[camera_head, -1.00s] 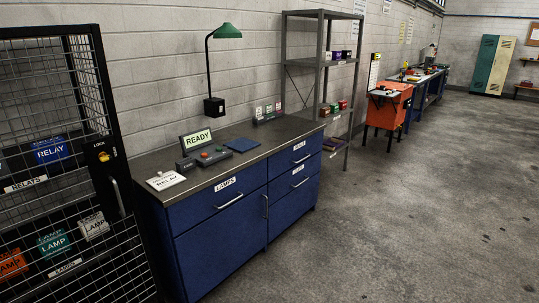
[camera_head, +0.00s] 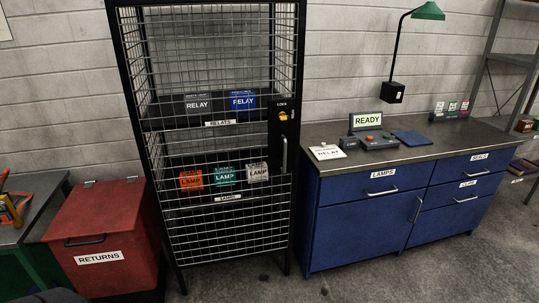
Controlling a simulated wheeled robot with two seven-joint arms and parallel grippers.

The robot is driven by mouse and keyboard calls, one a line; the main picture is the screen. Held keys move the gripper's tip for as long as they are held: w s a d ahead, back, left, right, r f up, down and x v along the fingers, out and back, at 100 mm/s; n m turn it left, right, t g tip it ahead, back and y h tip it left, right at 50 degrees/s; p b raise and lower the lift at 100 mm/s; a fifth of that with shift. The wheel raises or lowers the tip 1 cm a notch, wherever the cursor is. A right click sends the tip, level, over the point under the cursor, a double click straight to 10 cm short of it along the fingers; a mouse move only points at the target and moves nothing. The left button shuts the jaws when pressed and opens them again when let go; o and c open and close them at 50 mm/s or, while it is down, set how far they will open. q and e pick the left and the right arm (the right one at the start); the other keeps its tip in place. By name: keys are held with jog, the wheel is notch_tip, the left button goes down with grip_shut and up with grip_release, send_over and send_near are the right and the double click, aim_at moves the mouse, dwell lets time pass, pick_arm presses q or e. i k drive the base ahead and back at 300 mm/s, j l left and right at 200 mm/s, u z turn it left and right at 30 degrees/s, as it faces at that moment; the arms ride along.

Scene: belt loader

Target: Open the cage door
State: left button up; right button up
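The cage (camera_head: 148,170) is a tall black frame with wire mesh, standing left of the blue cabinet. Its mesh door (camera_head: 220,222) faces me and looks shut. A grey vertical handle (camera_head: 284,155) and a yellow lock knob (camera_head: 283,115) under a LOCK label sit on the door's right side. Inside, the upper shelf holds a dark relay box (camera_head: 198,104) and a blue relay box (camera_head: 243,101). Neither of my grippers is in view.
A red RETURNS bin (camera_head: 100,245) stands left of the cage, beside a green-legged table (camera_head: 30,215) with tools. Floor in front is open.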

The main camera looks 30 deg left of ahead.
aim_at(284, 136)
jog(key=u, duration=1.3)
